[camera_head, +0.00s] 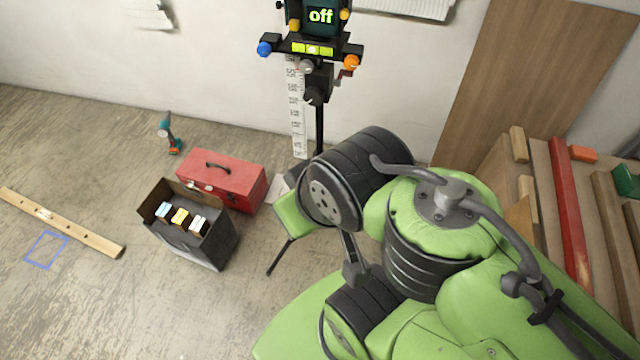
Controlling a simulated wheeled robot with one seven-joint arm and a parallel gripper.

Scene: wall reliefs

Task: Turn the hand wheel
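I cannot make out a hand wheel in the head view. A black device (330,50) on a dark upright post stands against the wall at top centre. Its small screen (321,16) reads "off". A blue knob (265,49) sits at its left end and an orange knob (351,62) at its right end. Its top is cut off by the picture edge. My green and black arm fills the lower right, below and to the right of the device. I cannot pick out the gripper fingers; the arm's own links may hide them.
A red toolbox (225,178) and an open dark box (207,245) with small packages stand on the floor at left. A teal drill (170,134) stands behind them. A wooden plank (62,222) lies far left. Wooden boards (530,75) lean at right. Floor between is clear.

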